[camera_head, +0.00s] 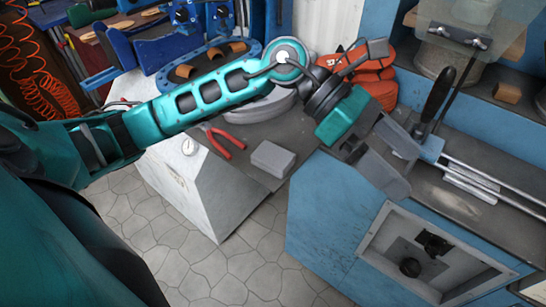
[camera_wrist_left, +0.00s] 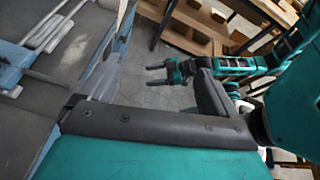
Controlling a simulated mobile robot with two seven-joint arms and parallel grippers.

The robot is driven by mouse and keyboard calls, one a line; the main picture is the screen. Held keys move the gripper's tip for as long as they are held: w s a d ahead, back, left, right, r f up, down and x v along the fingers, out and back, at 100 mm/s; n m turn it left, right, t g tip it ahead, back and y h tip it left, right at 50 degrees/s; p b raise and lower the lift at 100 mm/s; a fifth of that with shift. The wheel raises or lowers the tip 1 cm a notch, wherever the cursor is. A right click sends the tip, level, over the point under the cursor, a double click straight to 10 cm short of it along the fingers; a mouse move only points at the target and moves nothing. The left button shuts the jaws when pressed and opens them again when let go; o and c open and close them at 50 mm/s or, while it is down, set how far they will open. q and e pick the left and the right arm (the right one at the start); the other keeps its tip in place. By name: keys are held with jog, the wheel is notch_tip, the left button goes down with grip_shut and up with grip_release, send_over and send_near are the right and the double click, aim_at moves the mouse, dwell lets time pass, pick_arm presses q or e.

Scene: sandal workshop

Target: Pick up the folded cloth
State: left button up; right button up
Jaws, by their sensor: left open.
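A small grey block-like bundle (camera_head: 272,158), which looks like the folded cloth, lies on the dark top of the white pedestal in the head view. My left gripper (camera_head: 408,168) is to the right of it, over the blue machine bench, with its jaws apart and nothing between them. The bundle does not show in the left wrist view, where the left gripper's jaws (camera_wrist_left: 155,88) stand apart over the floor. My right gripper (camera_wrist_left: 160,73) shows small beyond them, its fingers apart and seemingly empty.
Red-handled pliers (camera_head: 224,143) lie left of the bundle. A black-handled lever (camera_head: 437,95) and metal rails (camera_head: 490,180) stand close to the left gripper. The stone floor (camera_head: 235,272) in front is clear.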

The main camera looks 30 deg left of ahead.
pick_arm(q)
jog(key=w+a+f+m+y, duration=0.2)
jog(key=w+a+f+y, duration=0.15)
jog(key=a+y, duration=0.35)
jog(key=y, duration=0.6)
send_near(273, 154)
jog(key=shift+t, duration=0.4)
jog(key=f, duration=0.8)
jog(key=shift+s+d+f, duration=0.15)
jog(key=shift+s+f, duration=0.25)
jog(key=shift+c, duration=0.4)
jog(key=c, duration=1)
